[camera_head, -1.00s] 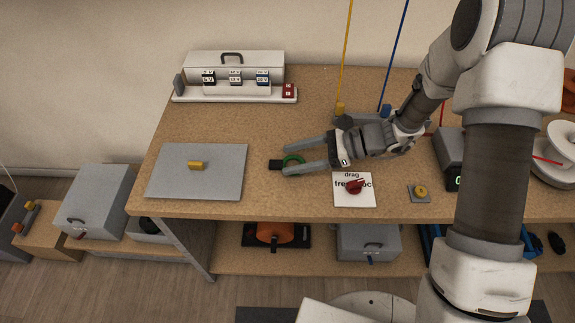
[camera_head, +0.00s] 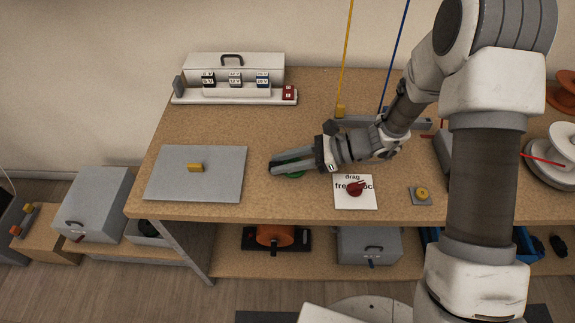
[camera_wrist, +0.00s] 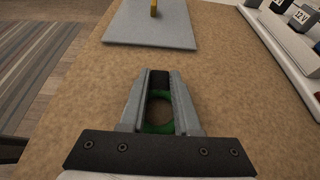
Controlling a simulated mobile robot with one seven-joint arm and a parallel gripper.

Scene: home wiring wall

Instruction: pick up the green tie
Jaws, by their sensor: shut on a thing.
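The green tie (camera_head: 290,173) is a green ring with a dark end piece, on or just above the wooden bench top. In the wrist view the green ring (camera_wrist: 159,128) shows between the two fingers, and its black end (camera_wrist: 159,80) is between the fingertips. My gripper (camera_head: 276,166) is shut on the tie, with one finger on each side of it. It also shows in the wrist view (camera_wrist: 158,82). Part of the tie is hidden by the fingers. I cannot tell whether it is clear of the bench.
A grey plate (camera_head: 215,178) with a yellow block (camera_head: 195,167) lies left of my gripper. A white card (camera_head: 353,197) with a red knob lies to the right. A panel with voltage labels (camera_head: 234,92) stands at the back left. Bare bench (camera_head: 290,120) lies behind my gripper.

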